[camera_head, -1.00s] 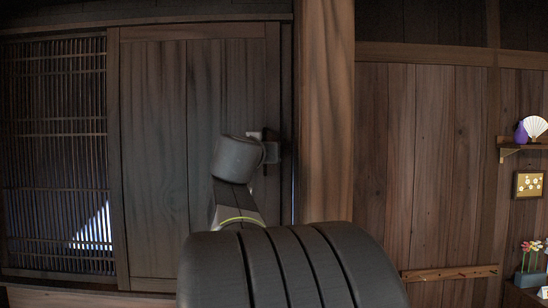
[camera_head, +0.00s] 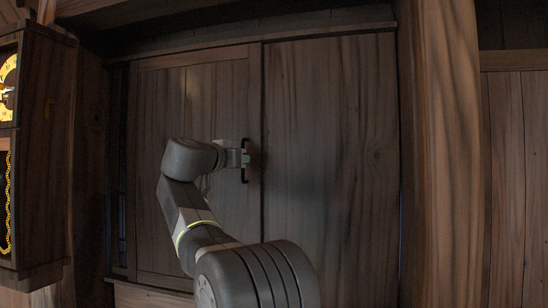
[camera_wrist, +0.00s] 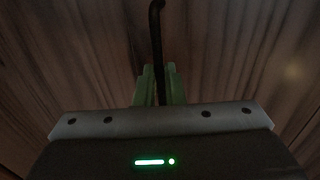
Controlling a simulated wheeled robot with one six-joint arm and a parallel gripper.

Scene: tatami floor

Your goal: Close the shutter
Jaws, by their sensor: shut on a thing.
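The shutter (camera_head: 225,105) is a framed dark wooden sliding panel at the left of the wall in the head view. Its black vertical bar handle (camera_head: 244,178) is near its right edge. My gripper (camera_head: 242,158) reaches the handle from the left. In the wrist view, the green fingers of my gripper (camera_wrist: 160,75) are shut on the black handle (camera_wrist: 156,30), which extends above them. A narrow dark strip of lattice (camera_head: 122,170) shows left of the shutter. My arm hides part of the panel's lower half.
A plain wooden panel (camera_head: 330,150) is right of the shutter, with a thick post (camera_head: 445,150) beyond it. A tall wooden clock (camera_head: 48,150) stands at the left edge, near the shutter's left end.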

